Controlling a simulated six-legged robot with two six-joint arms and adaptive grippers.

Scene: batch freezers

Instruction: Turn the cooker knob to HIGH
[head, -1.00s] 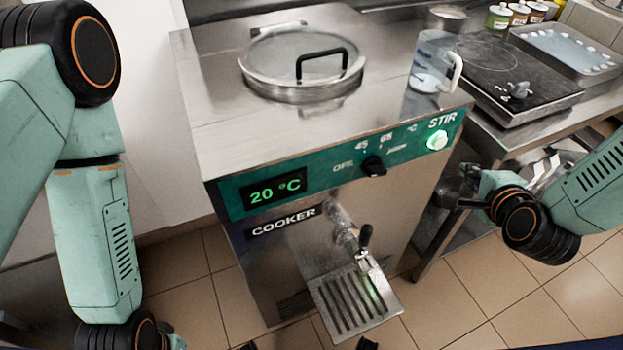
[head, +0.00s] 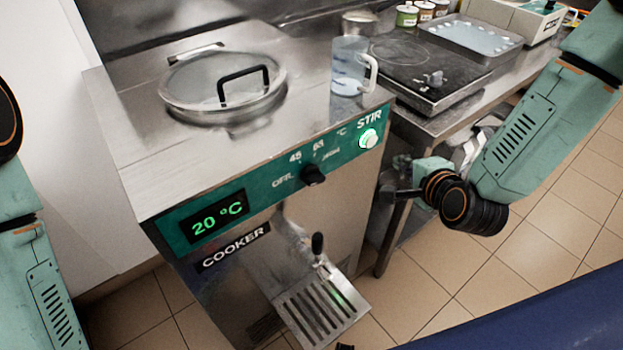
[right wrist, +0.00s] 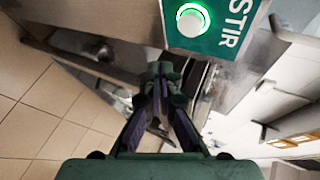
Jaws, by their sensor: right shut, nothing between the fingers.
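The cooker (head: 215,140) stands in the middle of the head view, its green panel reading 20 °C. My right gripper (head: 388,193) is shut and empty, right of the cooker's front and apart from the knob. It also shows in the right wrist view (right wrist: 163,75), below the button. My left arm is at the left edge; its gripper is out of view.
A spout with a black lever (head: 318,245) sticks out over a drip grate (head: 318,305) below the panel. A measuring jug (head: 350,65) and a round lid (head: 222,80) are on the cooker top. A counter with a hotplate (head: 425,75) stands to the right.

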